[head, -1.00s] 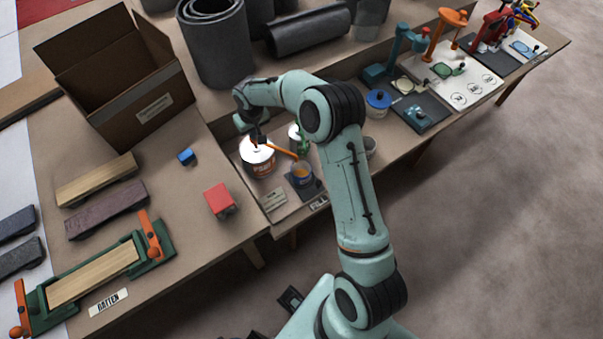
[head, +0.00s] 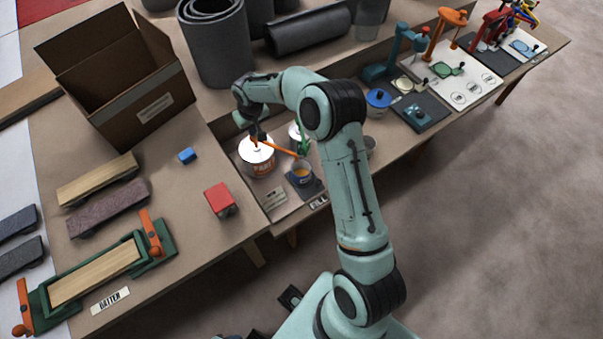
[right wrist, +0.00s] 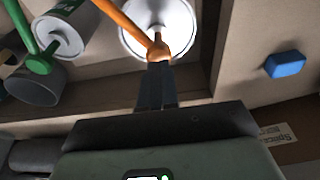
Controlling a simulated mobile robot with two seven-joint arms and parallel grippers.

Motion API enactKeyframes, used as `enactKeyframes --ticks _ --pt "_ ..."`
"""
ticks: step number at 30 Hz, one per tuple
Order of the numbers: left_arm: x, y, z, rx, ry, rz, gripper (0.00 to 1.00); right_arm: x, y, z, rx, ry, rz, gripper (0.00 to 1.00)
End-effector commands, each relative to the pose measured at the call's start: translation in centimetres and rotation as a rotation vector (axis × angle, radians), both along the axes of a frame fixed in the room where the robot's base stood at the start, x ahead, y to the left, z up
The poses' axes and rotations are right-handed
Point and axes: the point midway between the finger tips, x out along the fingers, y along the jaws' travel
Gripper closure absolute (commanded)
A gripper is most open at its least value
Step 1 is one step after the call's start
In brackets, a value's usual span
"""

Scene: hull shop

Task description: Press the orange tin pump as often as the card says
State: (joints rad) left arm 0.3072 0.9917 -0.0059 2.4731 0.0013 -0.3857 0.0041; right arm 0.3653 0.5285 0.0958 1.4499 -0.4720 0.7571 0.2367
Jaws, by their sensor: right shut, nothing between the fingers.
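The orange pump (head: 284,151) sits on a white paint tin (head: 258,168) with a bright lid. Its spout reaches right over a small blue-grey cup (head: 302,173) with orange inside. My right gripper (head: 256,139) is shut and empty, pointing down at the pump head. In the right wrist view its fingertips (right wrist: 157,68) meet or nearly meet the orange pump head (right wrist: 159,50); I cannot tell whether they touch. A small grey card (head: 275,199) lies in front of the tin; its marks are too small to read. My left gripper is not in view.
A tin with a green pump (right wrist: 40,63) stands close beside the orange one. A red block (head: 220,199) and a blue block (head: 187,155) lie left. An open carton (head: 130,95) stands behind.

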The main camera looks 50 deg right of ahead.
Motion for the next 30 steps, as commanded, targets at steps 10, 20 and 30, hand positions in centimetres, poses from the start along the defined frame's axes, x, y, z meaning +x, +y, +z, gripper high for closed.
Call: enactKeyframes --ticks 10,20,30 --pt "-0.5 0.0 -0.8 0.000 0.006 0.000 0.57 0.0 0.0 -1.4 0.000 0.001 0.000 1.00" --pt "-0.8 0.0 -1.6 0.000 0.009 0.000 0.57 -0.1 0.0 -2.6 0.001 0.002 -0.001 1.00" --pt "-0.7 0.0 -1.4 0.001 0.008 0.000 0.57 -0.1 0.0 -2.4 0.001 0.004 0.000 1.00"
